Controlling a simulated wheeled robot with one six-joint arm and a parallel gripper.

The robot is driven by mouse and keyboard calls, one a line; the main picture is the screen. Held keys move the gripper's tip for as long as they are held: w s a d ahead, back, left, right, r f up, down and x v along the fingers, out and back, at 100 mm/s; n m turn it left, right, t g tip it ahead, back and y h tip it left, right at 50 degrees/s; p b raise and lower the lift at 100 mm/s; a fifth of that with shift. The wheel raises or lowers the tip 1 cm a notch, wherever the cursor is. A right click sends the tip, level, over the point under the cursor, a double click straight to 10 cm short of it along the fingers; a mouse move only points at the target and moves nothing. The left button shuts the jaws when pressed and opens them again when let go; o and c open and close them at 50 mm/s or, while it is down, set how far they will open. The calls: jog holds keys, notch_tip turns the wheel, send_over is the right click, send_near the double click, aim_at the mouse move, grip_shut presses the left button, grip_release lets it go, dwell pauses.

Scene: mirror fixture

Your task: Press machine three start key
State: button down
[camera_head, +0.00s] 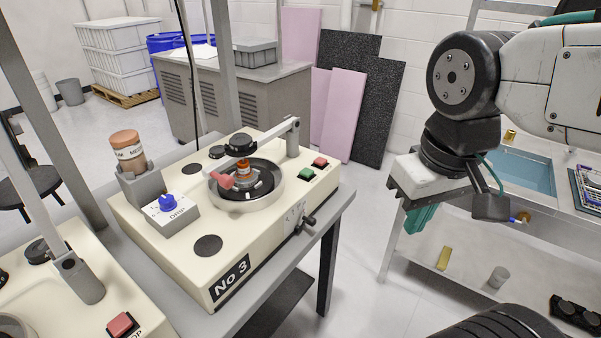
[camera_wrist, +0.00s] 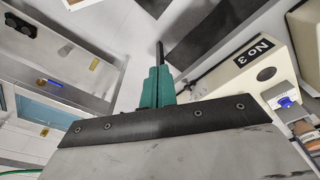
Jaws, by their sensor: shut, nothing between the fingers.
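Machine three (camera_head: 232,268), a cream box labelled No 3, stands on a grey bench in the head view. A green key (camera_head: 306,174) and a red key (camera_head: 320,162) sit on its right-hand back part; their lettering is too small to read. In the wrist view the No 3 machine (camera_wrist: 236,84) shows at the right, with its green key not visible. My gripper (camera_head: 416,222) hangs to the right of the machine, well apart from both keys. Its teal fingers (camera_wrist: 159,75) are shut and empty.
A lever arm (camera_head: 292,135) rises behind the keys. A round bowl (camera_head: 246,190), a blue knob (camera_head: 167,201) and a brown jar (camera_head: 127,150) are on the machine. Another machine's red key (camera_head: 121,325) is at lower left. Open floor lies between the bench and my gripper.

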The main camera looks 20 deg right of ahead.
jog(key=w+d+r+m+t+h, duration=0.2)
jog(key=w+d+m+h, duration=0.15)
jog(key=w, duration=0.35)
jog(key=w+d+r+m+t+h, duration=0.1)
jog(key=w+d+m+t+h, duration=0.1)
jog(key=w+d, duration=0.4)
jog(key=m+t+y, duration=0.1)
jog(key=t+y, duration=0.3)
jog(key=y, duration=0.4)
send_over(309, 173)
notch_tip(309, 173, down, 7)
jog(key=shift+f+h, duration=0.1)
jog(key=shift+h, duration=0.15)
jog(key=shift+f, duration=4.35)
jog(key=shift+f, duration=0.1)
